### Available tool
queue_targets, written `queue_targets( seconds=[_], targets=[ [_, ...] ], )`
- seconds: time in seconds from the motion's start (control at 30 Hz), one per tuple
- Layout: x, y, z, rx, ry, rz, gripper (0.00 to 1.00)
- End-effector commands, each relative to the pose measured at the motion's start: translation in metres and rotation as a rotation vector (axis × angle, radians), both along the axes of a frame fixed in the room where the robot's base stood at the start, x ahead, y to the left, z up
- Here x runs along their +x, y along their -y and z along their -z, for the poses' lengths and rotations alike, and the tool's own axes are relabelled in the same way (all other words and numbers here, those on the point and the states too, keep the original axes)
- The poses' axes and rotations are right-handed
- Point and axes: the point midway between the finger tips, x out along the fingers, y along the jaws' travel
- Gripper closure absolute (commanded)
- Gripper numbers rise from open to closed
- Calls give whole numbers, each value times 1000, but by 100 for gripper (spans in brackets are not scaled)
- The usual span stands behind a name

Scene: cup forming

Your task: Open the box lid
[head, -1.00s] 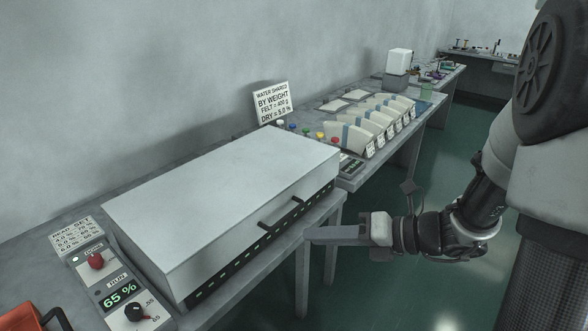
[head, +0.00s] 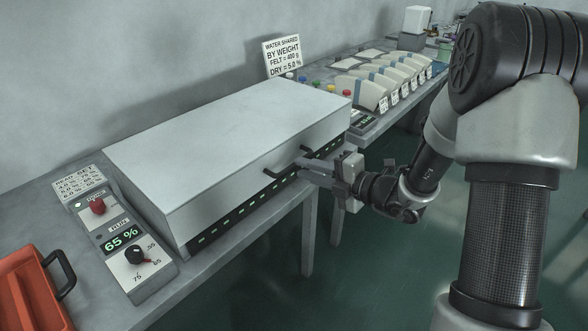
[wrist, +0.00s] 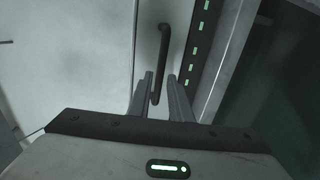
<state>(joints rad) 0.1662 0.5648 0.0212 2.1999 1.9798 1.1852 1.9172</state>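The box (head: 225,150) is a long, pale grey case on the bench, and its lid lies flat and closed. A dark bar handle (head: 272,172) sticks out from its front side; it also shows in the wrist view (wrist: 165,45). My gripper (head: 301,167) is at the front of the box, close to the handle. In the wrist view my gripper (wrist: 161,80) has its two fingers apart, with the near end of the handle seen between them. I cannot tell whether either finger touches the handle.
A control panel (head: 128,245) with a red button, a dial and a 65 % display stands left of the box. An orange tray (head: 25,290) lies at the front left. A sign (head: 283,56) and a rack of pale blocks (head: 375,85) are behind. Floor in front is clear.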

Motion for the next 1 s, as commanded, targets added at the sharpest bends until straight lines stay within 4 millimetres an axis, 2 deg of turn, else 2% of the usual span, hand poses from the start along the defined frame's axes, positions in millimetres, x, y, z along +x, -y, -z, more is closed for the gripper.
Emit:
queue_targets(
  seconds=[0.1, 0.3, 0.67, 0.77, 1.0],
  targets=[
    [12, -18, 6, 1, 1, -3, 81],
    [25, -33, 9, 0, 1, -1, 81],
    [28, -36, 9, -1, 1, 1, 81],
    [28, -36, 9, -1, 1, 1, 98],
    [28, -36, 9, -1, 1, 0, 100]
  ],
)
